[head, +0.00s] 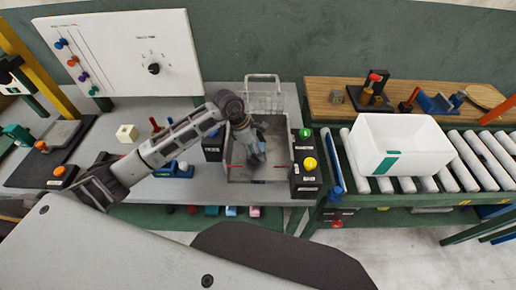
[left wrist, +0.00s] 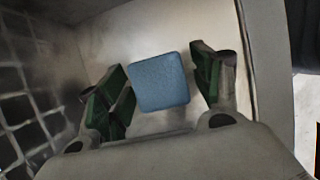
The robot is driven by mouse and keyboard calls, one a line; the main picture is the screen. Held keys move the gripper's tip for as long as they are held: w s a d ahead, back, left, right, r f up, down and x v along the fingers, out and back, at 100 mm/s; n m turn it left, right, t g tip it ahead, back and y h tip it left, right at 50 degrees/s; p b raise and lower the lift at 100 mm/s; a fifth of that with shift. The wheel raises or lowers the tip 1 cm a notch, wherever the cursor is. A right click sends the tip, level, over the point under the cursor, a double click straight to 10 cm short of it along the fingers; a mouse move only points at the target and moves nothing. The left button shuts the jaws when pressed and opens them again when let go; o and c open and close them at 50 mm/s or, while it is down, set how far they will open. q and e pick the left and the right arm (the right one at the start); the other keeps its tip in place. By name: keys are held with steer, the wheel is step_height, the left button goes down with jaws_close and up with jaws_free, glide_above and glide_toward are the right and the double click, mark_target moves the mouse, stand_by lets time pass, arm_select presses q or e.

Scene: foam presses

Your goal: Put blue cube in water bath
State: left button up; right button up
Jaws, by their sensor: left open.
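The blue cube (left wrist: 160,82) shows in the left wrist view, between the spread green-padded fingers of my left gripper (left wrist: 160,88), with gaps on both sides. A pale surface lies behind the cube; whether the cube rests on it is unclear. In the head view my left gripper (head: 254,156) reaches down inside the grey water bath (head: 276,178), and the cube cannot be made out there. A wire basket (head: 264,92) stands at the back of the bath, and dark mesh also shows at the left of the wrist view. My right gripper is not in view.
A control box with a yellow button (head: 310,164) stands right of the bath. A cream block (head: 127,133) and a blue holder (head: 173,171) are on the bench to its left. A white bin (head: 432,145) sits on the roller conveyor. A white panel (head: 120,55) stands behind.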

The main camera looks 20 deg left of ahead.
arm_select(q)
steer(key=shift+r, duration=0.1)
steer(key=b+v, duration=0.1)
steer(key=v, duration=1.1)
stand_by(1.4)
